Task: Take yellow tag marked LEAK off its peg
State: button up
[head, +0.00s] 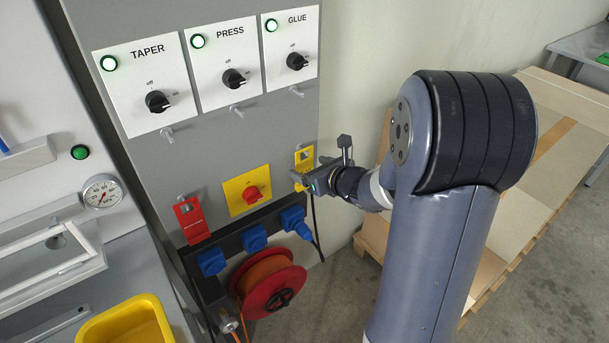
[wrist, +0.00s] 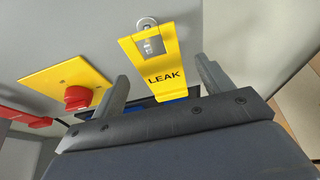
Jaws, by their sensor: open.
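The yellow tag marked LEAK (wrist: 165,85) hangs from a metal peg (wrist: 147,24) on the grey panel, seen in the wrist view. In the head view the tag (head: 304,157) shows at the panel's right edge, its lower part partly hidden by my gripper. My gripper (wrist: 160,88) is open, with one finger to the left of the tag and one to the right. The tag's lower part is between the fingers in the picture. I cannot tell whether either finger touches it.
A yellow plate with a red knob (head: 250,191) is left of the tag. A red tag (head: 191,219) hangs further left. Blue sockets (head: 254,239) and a red cable reel (head: 269,283) are below. Three switch plates sit above. A pallet of cardboard (head: 520,190) stands at right.

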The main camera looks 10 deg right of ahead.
jog(key=shift+x, duration=1)
jog(key=shift+c, duration=0.5)
jog(key=c, duration=0.9)
jog(key=shift+c, duration=0.2)
jog(key=shift+r, duration=0.15)
jog(key=shift+r, duration=0.6)
jog(key=s+d, duration=0.3)
jog(key=s, duration=0.5)
jog(key=s+d+b, duration=0.1)
jog(key=s+d, duration=0.3)
jog(key=s, duration=0.4)
jog(key=shift+s, duration=0.35)
